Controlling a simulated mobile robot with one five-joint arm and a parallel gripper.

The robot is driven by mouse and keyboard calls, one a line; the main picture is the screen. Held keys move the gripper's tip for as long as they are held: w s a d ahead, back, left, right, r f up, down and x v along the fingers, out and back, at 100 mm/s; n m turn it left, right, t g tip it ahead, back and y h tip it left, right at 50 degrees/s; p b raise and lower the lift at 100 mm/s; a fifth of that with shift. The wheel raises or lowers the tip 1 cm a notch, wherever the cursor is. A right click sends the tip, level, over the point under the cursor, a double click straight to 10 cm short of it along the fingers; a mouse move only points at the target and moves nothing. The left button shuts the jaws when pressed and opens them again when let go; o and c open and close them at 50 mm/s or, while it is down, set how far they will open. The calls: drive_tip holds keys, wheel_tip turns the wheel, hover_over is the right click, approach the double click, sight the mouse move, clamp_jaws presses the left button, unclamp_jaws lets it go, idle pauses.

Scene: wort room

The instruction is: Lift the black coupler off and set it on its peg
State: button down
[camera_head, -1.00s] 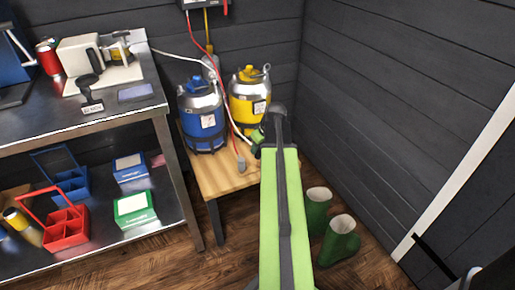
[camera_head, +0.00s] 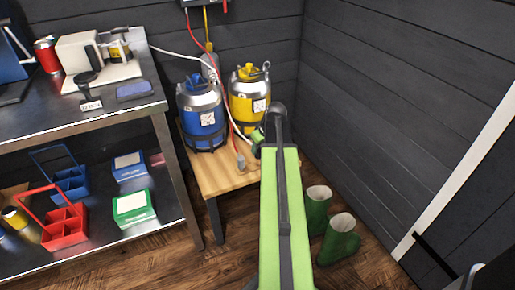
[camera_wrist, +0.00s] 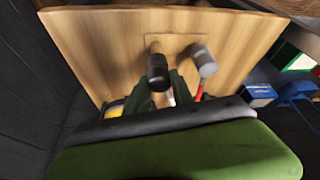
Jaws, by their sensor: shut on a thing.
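My gripper (camera_wrist: 158,84) has green fingers that close around the black coupler (camera_wrist: 157,68) in the wrist view. The coupler is a short dark cylinder; whether it is clear of the bench cannot be told. A grey coupler (camera_wrist: 203,60) stands beside it on a red hose, apart from the fingers. In the head view the grey coupler (camera_head: 240,161) is at the bench's front part. My gripper (camera_head: 257,138) shows there as a small green end left of my arm, near the white hose. The black coupler is not distinct there, and no peg is clearly readable.
The wooden bench (camera_head: 215,178) carries a blue keg (camera_head: 203,120) and a yellow keg (camera_head: 247,103). Green boots (camera_head: 339,240) stand on the floor at right. A steel table (camera_head: 60,115) with boxes and caddies is at left. Dark walls close off the back and right.

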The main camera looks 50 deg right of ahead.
drive_tip(key=shift+f, duration=0.2)
idle(0.3)
drive_tip(key=shift+f+b, duration=0.6)
drive_tip(key=shift+b, duration=0.2)
drive_tip(key=shift+f, duration=0.15)
drive_tip(key=shift+f+b, duration=0.35)
drive_tip(key=shift+b, duration=0.15)
idle(0.3)
drive_tip(key=c, duration=1)
unclamp_jaws()
drive_tip(key=o, duration=0.5)
